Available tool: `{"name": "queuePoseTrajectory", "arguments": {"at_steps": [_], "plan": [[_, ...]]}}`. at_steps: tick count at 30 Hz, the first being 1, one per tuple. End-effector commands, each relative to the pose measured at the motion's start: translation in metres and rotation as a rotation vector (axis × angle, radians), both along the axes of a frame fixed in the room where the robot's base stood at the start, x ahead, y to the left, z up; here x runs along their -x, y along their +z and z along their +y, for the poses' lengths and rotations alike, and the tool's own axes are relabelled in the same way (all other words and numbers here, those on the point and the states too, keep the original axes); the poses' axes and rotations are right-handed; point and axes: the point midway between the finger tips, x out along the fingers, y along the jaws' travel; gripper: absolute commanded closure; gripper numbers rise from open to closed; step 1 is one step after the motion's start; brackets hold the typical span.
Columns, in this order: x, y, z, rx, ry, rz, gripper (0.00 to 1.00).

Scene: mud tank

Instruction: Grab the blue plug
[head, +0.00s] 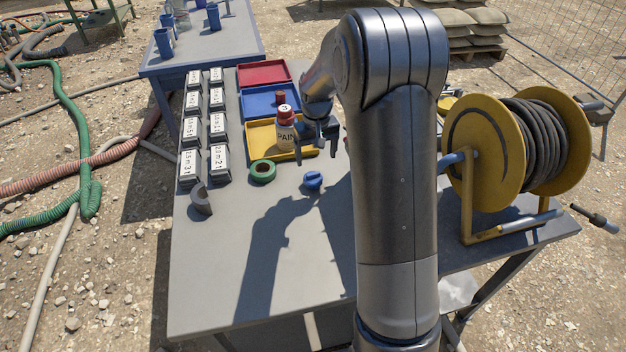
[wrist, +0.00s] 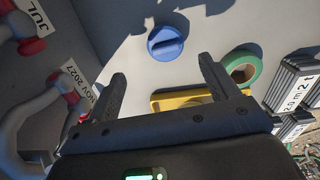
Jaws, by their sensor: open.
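The blue plug (head: 313,180) is a small round piece with a raised grip bar on top. It lies on the grey table, to the right of a green tape roll (head: 263,171). In the wrist view the plug (wrist: 166,43) shows beyond the fingertips, near the middle of the gap between them, with nothing touching it. My gripper (head: 318,150) is open and empty, above the table near the yellow tray. Its two dark fingers (wrist: 163,75) are spread apart in the wrist view. My arm hides part of the table to the right.
Yellow (head: 262,140), blue (head: 255,104) and red trays (head: 264,73) line the table. Labelled grey blocks (head: 218,160) stand at left. A yellow cable reel (head: 487,150) stands at right. The table's front is clear.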

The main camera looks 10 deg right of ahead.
Motion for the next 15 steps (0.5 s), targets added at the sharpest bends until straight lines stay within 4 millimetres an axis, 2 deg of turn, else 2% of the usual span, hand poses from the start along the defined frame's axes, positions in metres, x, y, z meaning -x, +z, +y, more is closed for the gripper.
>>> {"name": "queuePoseTrajectory", "arguments": {"at_steps": [1,6,15], "plan": [[0.001,-0.01,0.0,0.0,0.0,0.004,0.2],[0.001,-0.034,0.001,0.0,0.0,0.003,0.2],[0.0,-0.055,0.005,0.0,0.0,0.002,0.2]]}}
